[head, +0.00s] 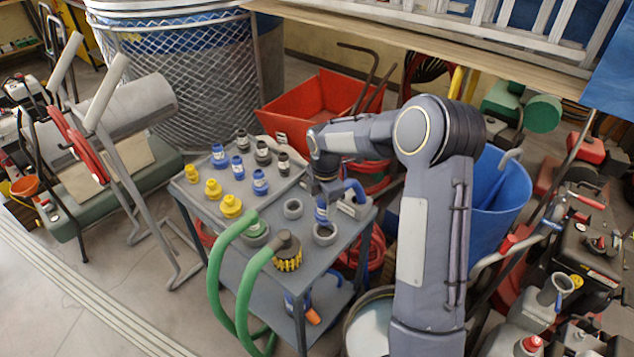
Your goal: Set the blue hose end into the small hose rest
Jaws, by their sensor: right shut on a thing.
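My right gripper (323,196) reaches down over the right part of a grey cart top and is shut on the blue hose end (322,216). The hose end looks upright. A grey ring-shaped rest (325,240) is directly below it in the picture; I cannot tell whether they touch. Another grey ring-shaped rest (293,209), smaller-looking and empty, is just left of the gripper. A blue hose (356,188) shows to the right of the gripper. The fingers are mostly hidden by the wrist. My left gripper is out of view.
Several yellow, blue and dark fittings (231,206) stand on the left of the cart top (205,228). Green hoses (222,265) hang over the front edge, one with a dark and yellow end (287,256). A blue bin (500,205) stands right, a red cart (325,105) behind.

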